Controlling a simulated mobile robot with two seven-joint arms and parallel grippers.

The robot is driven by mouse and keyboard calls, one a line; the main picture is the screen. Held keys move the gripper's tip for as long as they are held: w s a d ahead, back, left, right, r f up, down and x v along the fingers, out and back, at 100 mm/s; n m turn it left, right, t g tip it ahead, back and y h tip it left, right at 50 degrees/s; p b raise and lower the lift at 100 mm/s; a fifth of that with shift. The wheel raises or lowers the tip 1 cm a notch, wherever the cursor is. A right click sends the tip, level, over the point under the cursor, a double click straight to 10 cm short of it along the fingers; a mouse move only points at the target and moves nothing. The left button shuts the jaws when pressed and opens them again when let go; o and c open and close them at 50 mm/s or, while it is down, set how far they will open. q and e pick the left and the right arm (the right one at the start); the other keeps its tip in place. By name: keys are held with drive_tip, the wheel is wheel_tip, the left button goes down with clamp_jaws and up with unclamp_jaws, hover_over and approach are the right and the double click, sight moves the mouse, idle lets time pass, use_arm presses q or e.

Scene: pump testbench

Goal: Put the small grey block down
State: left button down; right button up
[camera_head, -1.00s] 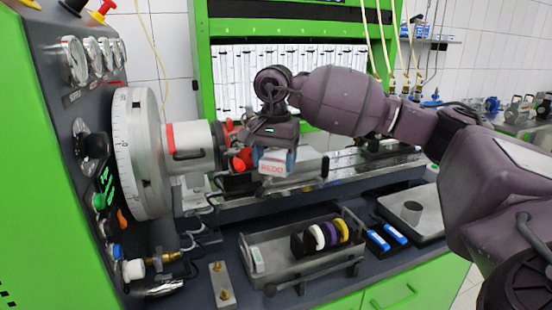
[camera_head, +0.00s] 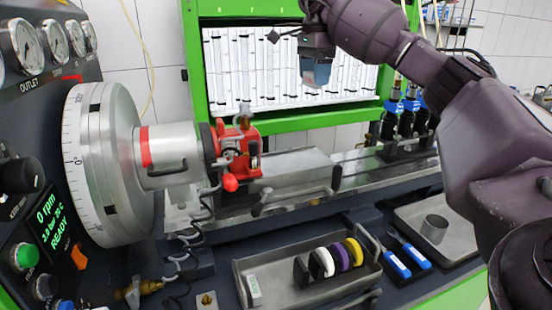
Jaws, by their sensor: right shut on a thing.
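My right gripper (camera_head: 316,72) is high at the top centre of the head view, in front of the white tube panel. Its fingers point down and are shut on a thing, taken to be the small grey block. The block's outline cannot be made out clearly between the bluish fingers. The gripper is well above the bench rail and clear of the red clamp (camera_head: 238,152) to its lower left. My left gripper is not in view.
A metal tray (camera_head: 275,272) holds black, white, purple and yellow rings. Blue-handled tools (camera_head: 405,255) and a second tray with a grey cylinder (camera_head: 434,229) lie to the right. The large dial wheel (camera_head: 100,165) stands at left. The flat rail (camera_head: 290,170) has bare surface.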

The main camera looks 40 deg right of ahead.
drive_tip(key=shift+w+d, duration=0.1)
drive_tip(key=shift+w, duration=0.05)
drive_tip(key=shift+f, duration=0.3)
wheel_tip(320, 180, down, 3)
drive_tip(key=shift+f+b, duration=0.1)
drive_tip(key=shift+b, duration=0.55)
hover_over(309, 159)
wheel_tip(309, 159, down, 11)
drive_tip(key=shift+w+d, duration=0.1)
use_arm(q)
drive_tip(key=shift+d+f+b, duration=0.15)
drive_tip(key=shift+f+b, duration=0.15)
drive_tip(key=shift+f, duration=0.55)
use_arm(e)
drive_tip(key=shift+f, duration=2.5)
drive_tip(key=shift+f, duration=0.15)
drive_tip(key=o, duration=0.9)
